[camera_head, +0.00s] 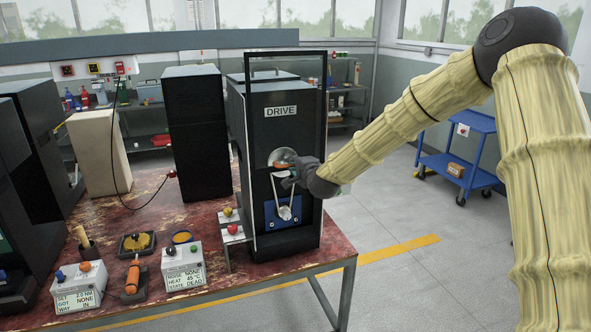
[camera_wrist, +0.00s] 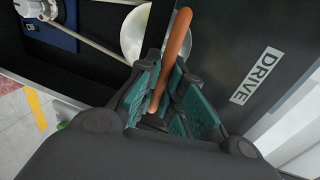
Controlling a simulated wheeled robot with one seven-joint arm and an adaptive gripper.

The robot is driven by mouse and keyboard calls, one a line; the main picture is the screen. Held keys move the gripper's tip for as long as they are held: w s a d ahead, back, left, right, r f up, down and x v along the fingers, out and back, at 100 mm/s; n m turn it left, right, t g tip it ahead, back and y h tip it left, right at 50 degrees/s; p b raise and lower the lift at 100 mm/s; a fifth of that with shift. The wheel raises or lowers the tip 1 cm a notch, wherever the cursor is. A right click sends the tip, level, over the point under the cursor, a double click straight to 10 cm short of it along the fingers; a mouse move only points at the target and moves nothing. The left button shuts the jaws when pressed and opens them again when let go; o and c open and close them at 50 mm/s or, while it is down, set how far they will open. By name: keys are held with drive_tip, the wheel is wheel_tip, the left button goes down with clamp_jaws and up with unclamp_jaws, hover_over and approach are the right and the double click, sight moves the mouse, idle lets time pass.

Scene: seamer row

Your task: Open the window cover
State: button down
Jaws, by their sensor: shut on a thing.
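The dark cabinet marked DRIVE (camera_head: 281,112) stands on the table, with a tall black frame (camera_head: 286,53) rising above it. My gripper (camera_head: 288,181) is at its front. In the wrist view my gripper (camera_wrist: 172,88) is shut on an orange-brown handle (camera_wrist: 177,45), whose far end sticks out past the fingers. The handle also shows in the head view (camera_head: 284,165). Beside it lie a dark panel with the DRIVE label (camera_wrist: 256,75) and an opening showing a silver wheel (camera_wrist: 133,38) and a belt (camera_wrist: 100,40). How the handle joins the cover is hidden by my fingers.
Control boxes (camera_head: 184,264) and a small orange-handled tool (camera_head: 132,275) lie on the table's front left. A blue cart (camera_head: 462,150) stands behind my arm.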

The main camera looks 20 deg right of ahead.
drive_tip(key=shift+r, duration=0.1)
drive_tip(key=c, duration=1.5)
unclamp_jaws()
drive_tip(key=v, duration=1.2)
drive_tip(key=shift+d, duration=0.1)
